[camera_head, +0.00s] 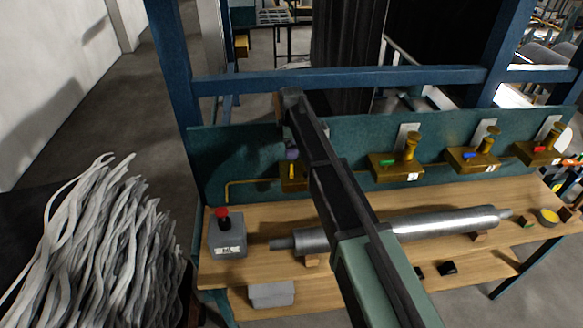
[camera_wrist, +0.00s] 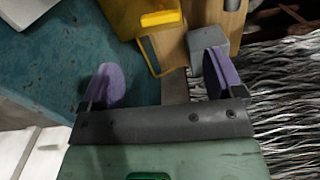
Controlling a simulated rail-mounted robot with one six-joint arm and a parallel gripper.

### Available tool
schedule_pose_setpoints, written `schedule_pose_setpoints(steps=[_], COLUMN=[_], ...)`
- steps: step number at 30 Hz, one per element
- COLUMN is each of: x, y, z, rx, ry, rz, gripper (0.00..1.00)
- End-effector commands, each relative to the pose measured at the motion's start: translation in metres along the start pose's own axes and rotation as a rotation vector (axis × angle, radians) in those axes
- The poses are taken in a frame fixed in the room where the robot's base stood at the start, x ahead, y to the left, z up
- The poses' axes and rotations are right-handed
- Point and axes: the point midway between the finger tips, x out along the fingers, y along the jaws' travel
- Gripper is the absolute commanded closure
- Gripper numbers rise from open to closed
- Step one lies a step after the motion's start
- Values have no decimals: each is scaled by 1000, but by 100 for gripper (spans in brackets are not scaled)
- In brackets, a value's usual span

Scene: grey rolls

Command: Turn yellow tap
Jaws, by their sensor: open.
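In the wrist view, a bright yellow tap handle (camera_wrist: 161,18) shows at the top on a darker yellow tap body (camera_wrist: 125,15). In the head view, the leftmost tap body (camera_head: 290,184) on the teal back panel is partly hidden by my arm, and its handle cannot be made out. My gripper (camera_wrist: 163,78) is open, with its two purple fingers apart and nothing held between them. The handle lies beyond the fingertips, between them in picture width. In the head view, a purple finger of my gripper (camera_head: 291,153) shows just above the leftmost tap body.
A grey box with a red button (camera_head: 222,212) and a metal roller (camera_head: 445,221) sit on the wooden bench (camera_head: 375,193). Grey strands (camera_head: 95,250) fill the left.

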Motion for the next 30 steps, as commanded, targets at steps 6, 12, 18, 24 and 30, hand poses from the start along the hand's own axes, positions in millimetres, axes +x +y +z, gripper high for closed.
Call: schedule_pose_setpoints(steps=[6,12,18,24,30], x=[44,91,108,105,105], y=[0,0,0,0,0], z=[0,0,0,0,0], rx=[2,3,3,3,3], ry=[0,0,0,0,0], rz=[0,0,0,0,0], gripper=[13,13,13,13,39])
